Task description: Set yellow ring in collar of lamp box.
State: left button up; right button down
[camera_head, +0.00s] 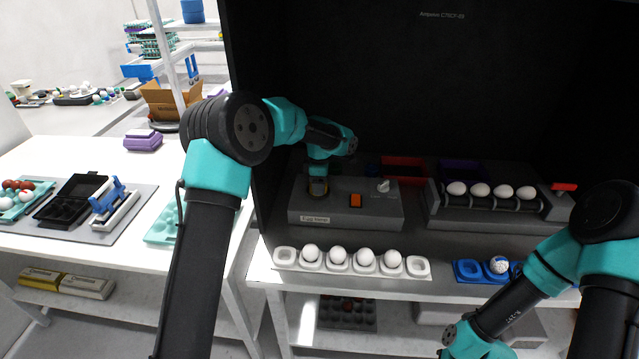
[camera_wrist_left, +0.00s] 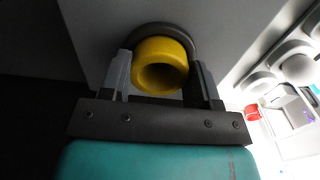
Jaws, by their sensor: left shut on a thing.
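The yellow ring (camera_wrist_left: 152,50) is held between the two fingers of my left gripper (camera_wrist_left: 160,66) in the left wrist view. The dark round collar (camera_wrist_left: 166,28) shows directly behind the ring as an arc around its far side. I cannot tell how deep the ring sits in it.
White eggs stand in a white tray (camera_head: 421,268) along the front edge. A roller unit (camera_head: 490,214) with several eggs is right of the lamp box. A blue tray (camera_head: 467,271) holds a speckled egg near my right arm. Red and purple bins lie behind.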

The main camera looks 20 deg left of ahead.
pick_arm(q)
jog(key=shift+f, duration=0.15)
jog(key=o, duration=0.9)
notch_tip(320, 180, up, 12)
jog(key=shift+r, duration=0.15)
dwell(0.4)
